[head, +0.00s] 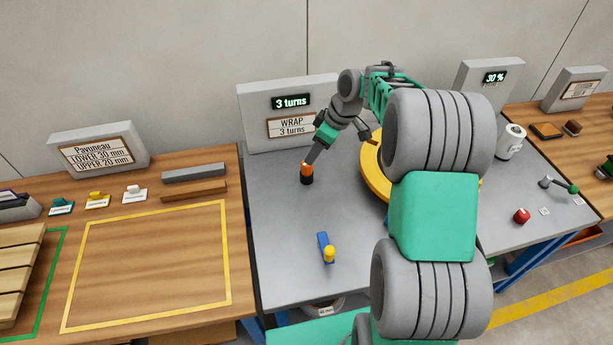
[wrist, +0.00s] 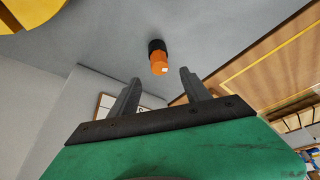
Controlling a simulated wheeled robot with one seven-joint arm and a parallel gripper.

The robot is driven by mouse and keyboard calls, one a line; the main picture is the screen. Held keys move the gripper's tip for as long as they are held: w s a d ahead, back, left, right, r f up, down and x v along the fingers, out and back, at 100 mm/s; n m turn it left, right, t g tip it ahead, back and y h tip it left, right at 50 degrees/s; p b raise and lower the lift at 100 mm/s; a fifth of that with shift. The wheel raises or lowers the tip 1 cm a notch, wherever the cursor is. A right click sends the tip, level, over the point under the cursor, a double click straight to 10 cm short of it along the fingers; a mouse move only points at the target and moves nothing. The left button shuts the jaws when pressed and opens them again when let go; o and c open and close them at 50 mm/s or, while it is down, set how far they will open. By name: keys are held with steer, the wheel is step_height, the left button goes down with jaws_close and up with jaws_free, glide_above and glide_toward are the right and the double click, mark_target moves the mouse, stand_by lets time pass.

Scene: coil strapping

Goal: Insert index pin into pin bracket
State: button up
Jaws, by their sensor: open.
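A short upright piece with an orange top and black base (head: 306,175) stands on the grey table. It also shows in the wrist view (wrist: 157,57), beyond and between my fingertips. My gripper (head: 311,158) is at its top in the head view; whether they touch is unclear. The wrist view shows my gripper (wrist: 160,76) with its two fingers spread apart and nothing held between them. A blue piece with a yellow round knob (head: 326,248) sits near the table's front. I cannot tell for sure which of these is the index pin or the pin bracket.
A yellow round turntable (head: 374,180) stands right of the gripper, partly hidden by my arm. A sign block reading 3 turns (head: 290,118) stands behind. A red knob (head: 521,215) and a white cylinder (head: 511,141) are at the right. The table's left front is mostly clear.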

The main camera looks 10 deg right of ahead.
mark_target(307, 171)
steer(key=p+x, duration=0.1)
steer(key=x, duration=0.7)
steer(key=shift+r, duration=0.1)
jaws_close()
stand_by(0.5)
